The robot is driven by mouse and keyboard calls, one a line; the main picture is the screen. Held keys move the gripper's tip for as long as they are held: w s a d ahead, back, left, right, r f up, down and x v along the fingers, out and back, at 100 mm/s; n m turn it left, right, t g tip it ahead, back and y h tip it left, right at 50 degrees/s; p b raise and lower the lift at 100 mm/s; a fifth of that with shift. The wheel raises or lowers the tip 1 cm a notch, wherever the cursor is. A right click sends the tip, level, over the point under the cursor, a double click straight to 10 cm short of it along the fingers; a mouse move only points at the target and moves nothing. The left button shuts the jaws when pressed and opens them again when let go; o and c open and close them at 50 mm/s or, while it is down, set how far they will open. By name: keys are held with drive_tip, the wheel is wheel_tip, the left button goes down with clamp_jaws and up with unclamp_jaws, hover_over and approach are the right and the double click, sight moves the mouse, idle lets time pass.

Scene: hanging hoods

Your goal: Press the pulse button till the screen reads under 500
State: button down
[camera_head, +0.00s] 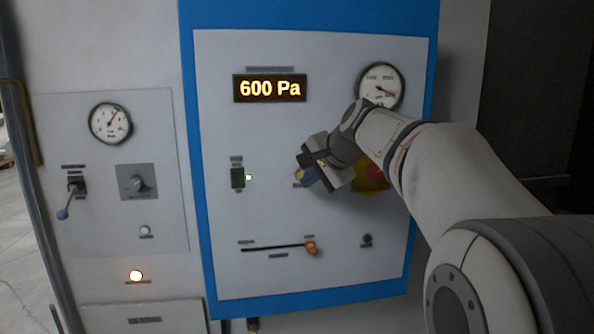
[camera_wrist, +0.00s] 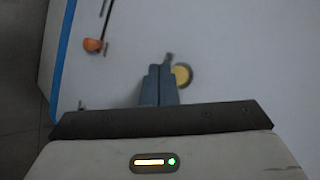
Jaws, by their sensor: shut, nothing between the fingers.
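The screen (camera_head: 270,88) on the blue-framed panel reads 600 Pa. A round yellow button (camera_wrist: 183,75) shows in the wrist view, just right of my fingertips; its label is too small to read. In the head view only a bit of yellow (camera_head: 299,175) shows there, mostly hidden by my fingers. My gripper (camera_head: 306,179) is at the middle of the panel. Its blue-grey fingers (camera_wrist: 160,75) are shut and empty, with the tips close beside the button. I cannot tell whether they touch it or the panel.
An orange slider knob (camera_head: 311,248) sits below, at the right end of its slot. A yellow and red button (camera_head: 371,177) is partly hidden behind my wrist. A dark switch (camera_head: 237,178) with a green light is to the left. A gauge (camera_head: 380,86) is above my arm.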

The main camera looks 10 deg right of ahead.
drive_tip(key=shift+w, duration=0.5)
drive_tip(key=shift+w, duration=0.1)
idle(1.6)
drive_tip(key=shift+w+p, duration=0.3)
drive_tip(key=shift+w, duration=0.05)
drive_tip(key=shift+w, duration=0.35)
idle(0.6)
drive_tip(key=shift+s, duration=0.8)
drive_tip(key=s+b, duration=0.2)
drive_tip(key=s, duration=0.3)
idle(0.5)
